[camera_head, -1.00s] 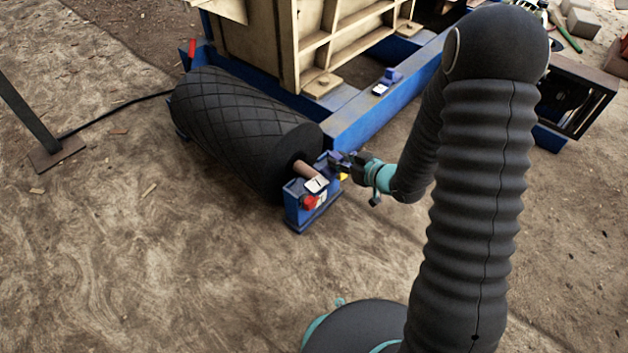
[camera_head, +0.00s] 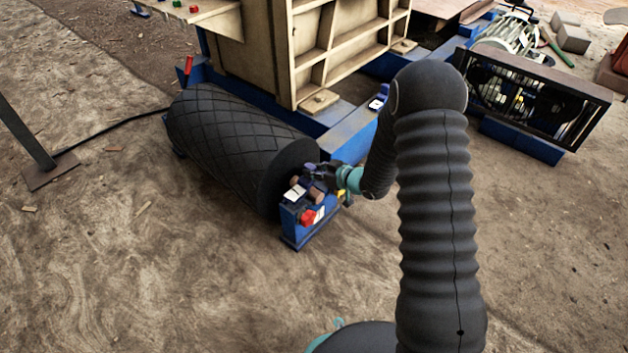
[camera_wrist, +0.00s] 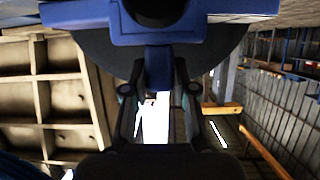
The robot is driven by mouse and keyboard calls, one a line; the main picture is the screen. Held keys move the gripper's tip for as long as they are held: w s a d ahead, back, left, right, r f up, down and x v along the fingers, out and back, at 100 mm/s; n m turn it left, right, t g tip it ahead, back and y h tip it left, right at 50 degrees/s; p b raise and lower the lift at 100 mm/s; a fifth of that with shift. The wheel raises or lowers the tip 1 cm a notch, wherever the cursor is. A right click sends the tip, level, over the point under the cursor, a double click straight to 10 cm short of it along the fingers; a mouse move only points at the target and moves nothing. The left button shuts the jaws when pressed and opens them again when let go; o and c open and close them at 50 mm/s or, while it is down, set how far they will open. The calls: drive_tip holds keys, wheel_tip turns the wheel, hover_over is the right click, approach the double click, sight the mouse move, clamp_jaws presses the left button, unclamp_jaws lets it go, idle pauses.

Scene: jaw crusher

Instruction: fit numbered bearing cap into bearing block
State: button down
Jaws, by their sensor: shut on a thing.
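The blue bearing block (camera_head: 297,231) stands on the ground at the near end of the black roller (camera_head: 225,140), with a red round part (camera_head: 307,217) on its side. A brown shaft end (camera_head: 318,192) shows above it. My gripper (camera_head: 324,172) is just above the block and shaft. In the wrist view my gripper (camera_wrist: 158,88) is shut on the tab of a blue bearing cap (camera_wrist: 90,13), in front of the roller's dark end face. The cap's round opening is partly cut off at the top. I cannot read a number or tell whether the cap touches the block.
A small blue part with a white label (camera_head: 378,103) sits on the blue frame beam (camera_head: 345,138) behind my arm. The cream ribbed crusher body (camera_head: 335,50) rises behind the roller. A framed pulley unit (camera_head: 530,95) stands at right. Bare ground in front is clear.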

drive_tip(key=shift+w+a+f, duration=0.15)
drive_tip(key=shift+w+f, duration=0.1)
drive_tip(key=shift+f+b, duration=0.35)
drive_tip(key=shift+f, duration=1.5)
drive_tip(key=shift+f, duration=0.1)
drive_tip(key=c, duration=0.9)
unclamp_jaws()
